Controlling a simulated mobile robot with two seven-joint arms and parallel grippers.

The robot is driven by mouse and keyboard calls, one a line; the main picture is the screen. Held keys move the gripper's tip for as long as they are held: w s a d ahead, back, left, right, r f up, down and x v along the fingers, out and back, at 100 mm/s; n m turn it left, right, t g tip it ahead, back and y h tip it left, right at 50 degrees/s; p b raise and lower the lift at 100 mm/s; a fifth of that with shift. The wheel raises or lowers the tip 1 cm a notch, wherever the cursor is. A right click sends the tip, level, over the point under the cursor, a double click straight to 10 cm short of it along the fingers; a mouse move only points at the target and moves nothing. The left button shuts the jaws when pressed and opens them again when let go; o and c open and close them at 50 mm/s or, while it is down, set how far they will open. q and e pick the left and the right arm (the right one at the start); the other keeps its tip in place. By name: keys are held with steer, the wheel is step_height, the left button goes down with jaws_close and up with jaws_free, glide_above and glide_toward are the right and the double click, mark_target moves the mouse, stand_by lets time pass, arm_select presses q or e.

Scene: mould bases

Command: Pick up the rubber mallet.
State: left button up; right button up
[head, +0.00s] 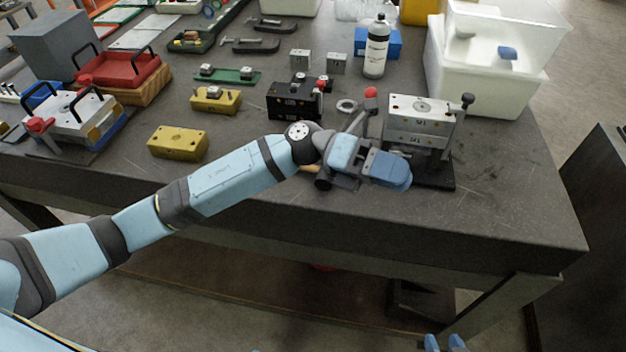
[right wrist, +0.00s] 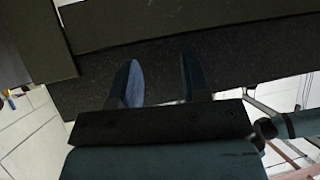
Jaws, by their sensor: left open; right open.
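The rubber mallet is not clearly seen in the head view. A short tan strip (head: 309,168) shows just under my left wrist and may be its wooden handle; the rest is hidden by my arm. My left gripper (head: 395,172) is open, low over the front of the dark workbench, just in front of a steel mould block. I cannot see anything between its fingers. My right gripper (head: 443,343) shows only its blue tips at the bottom edge, below bench height. In the right wrist view its two fingers (right wrist: 157,78) are apart and empty.
The steel mould block (head: 419,122) with a red-knobbed lever (head: 370,93) beside it stands close to my left gripper. A black block (head: 294,99), yellow blocks (head: 178,142) and white bins (head: 480,88) stand around. The bench (head: 500,215) is clear at front right.

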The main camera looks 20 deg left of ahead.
arm_select(q)
steer(key=w+a+f+m+t+y+b, duration=0.1)
steer(key=w+a+f+m+y+b, duration=0.1)
steer(key=w+a+y, duration=0.1)
steer(key=w+a+f+m+t+y+b, duration=0.1)
steer(key=w+a+m+y+b, duration=0.1)
steer(key=a+y, duration=0.4)
steer(key=w+a+f+m+y+b, duration=0.2)
steer(key=w+a+m+y+b, duration=0.1)
steer(key=y, duration=0.3)
steer(key=shift+w+a+f+m+t, duration=0.2)
steer(key=shift+a+m, duration=0.1)
steer(key=shift+a, duration=0.1)
steer(key=shift+w+a+f+m+t, duration=0.1)
steer(key=shift+w+a+m+t, duration=0.1)
steer(key=shift+a+m, duration=0.15)
steer(key=w+a+r+t+y+b, duration=0.1)
steer(key=w+a+r+t+y, duration=0.2)
steer(key=a, duration=0.4)
steer(key=shift+g+y, duration=0.3)
steer(key=shift+g, duration=0.3)
steer(key=f+b, duration=0.1)
steer(key=f, duration=0.7)
steer(key=shift+d+f, duration=0.15)
steer(key=shift+d, duration=0.05)
steer(key=f, duration=0.5)
steer(key=shift+a+f, duration=0.15)
steer(key=shift+a, duration=0.15)
steer(key=shift+f, duration=0.15)
jaws_close()
